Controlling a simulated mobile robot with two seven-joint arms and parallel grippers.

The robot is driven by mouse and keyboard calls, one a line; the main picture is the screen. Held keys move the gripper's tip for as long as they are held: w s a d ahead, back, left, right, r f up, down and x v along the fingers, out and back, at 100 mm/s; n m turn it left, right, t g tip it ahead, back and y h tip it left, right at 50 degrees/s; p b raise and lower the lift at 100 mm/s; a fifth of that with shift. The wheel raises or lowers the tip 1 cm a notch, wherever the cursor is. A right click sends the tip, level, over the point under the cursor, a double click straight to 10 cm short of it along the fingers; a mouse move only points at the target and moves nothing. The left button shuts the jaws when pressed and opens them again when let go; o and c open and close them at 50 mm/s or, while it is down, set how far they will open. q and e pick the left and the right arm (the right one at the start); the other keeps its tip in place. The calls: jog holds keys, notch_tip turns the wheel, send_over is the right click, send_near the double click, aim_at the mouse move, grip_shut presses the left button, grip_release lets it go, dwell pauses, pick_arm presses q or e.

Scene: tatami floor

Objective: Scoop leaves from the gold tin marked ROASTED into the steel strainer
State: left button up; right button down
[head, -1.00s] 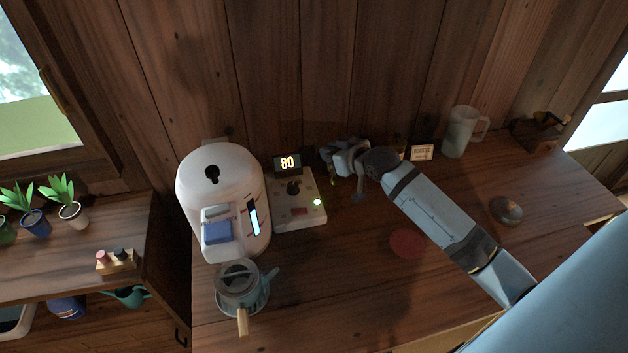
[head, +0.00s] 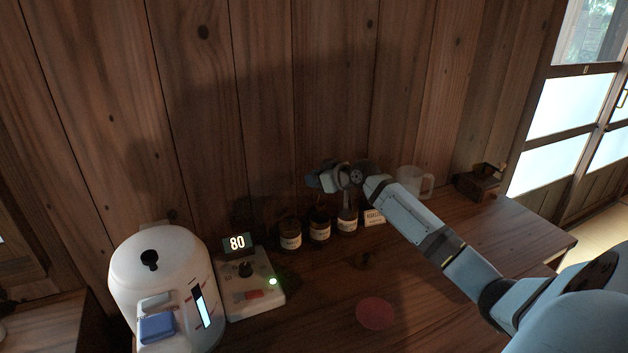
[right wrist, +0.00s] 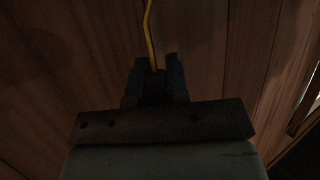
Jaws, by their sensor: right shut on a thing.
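Three small tins with pale labels stand in a row by the back wall: a left tin (head: 290,236), a middle tin (head: 319,229) and a right tin (head: 347,222). Their labels are too small to read, so I cannot tell which is marked ROASTED. My right gripper (head: 320,180) is above the tins, close to the wall. In the right wrist view my right gripper (right wrist: 158,80) is shut on a thin gold-coloured rod (right wrist: 149,32), likely the scoop's handle; its far end is out of view. The strainer and my left gripper are out of view.
A white water dispenser (head: 150,270) and a control box (head: 250,297) with a display (head: 237,243) reading 80 stand at left. A small card (head: 374,217), a frosted jug (head: 409,180) and a wooden box (head: 480,183) stand at right. A red disc (head: 375,313) lies on the counter.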

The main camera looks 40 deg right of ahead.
aim_at(322, 205)
pick_arm(q)
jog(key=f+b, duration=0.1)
jog(key=b, duration=0.1)
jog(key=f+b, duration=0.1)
jog(key=b, duration=0.2)
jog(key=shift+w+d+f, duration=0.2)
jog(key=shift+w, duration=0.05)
pick_arm(e)
notch_tip(322, 205, down, 9)
jog(key=shift+f, duration=0.2)
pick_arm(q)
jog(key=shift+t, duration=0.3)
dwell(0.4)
pick_arm(e)
jog(key=shift+r, duration=0.15)
